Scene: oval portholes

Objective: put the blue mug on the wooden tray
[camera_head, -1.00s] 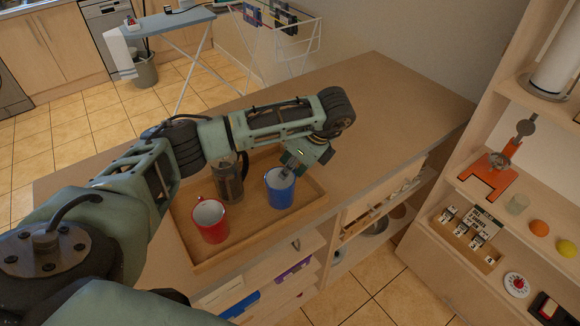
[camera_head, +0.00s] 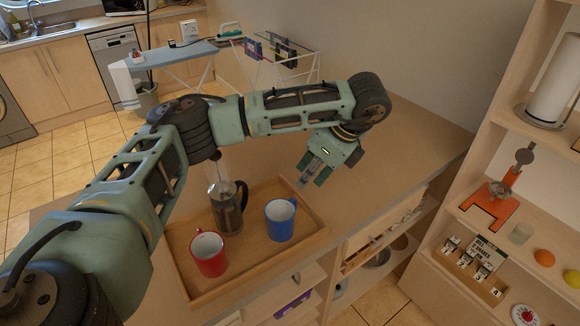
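The blue mug (camera_head: 280,222) stands upright in the right part of the wooden tray (camera_head: 262,259), its handle toward the upper right. The tray lies on the wooden counter and also bears a red mug (camera_head: 209,254) at its left and a glass-and-dark-metal French press (camera_head: 227,207) behind the mugs. My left gripper (camera_head: 311,183) is above the counter, up and to the right of the blue mug and clear of it. Its fingers are apart with nothing between them. My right gripper is not in view.
The counter (camera_head: 410,136) is bare to the right of and behind the tray. A shelf unit (camera_head: 480,217) stands at the right with an orange juicer-like device (camera_head: 497,197), fruit and a paper towel roll (camera_head: 553,82). An ironing board (camera_head: 170,54) and drying rack (camera_head: 282,60) are behind.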

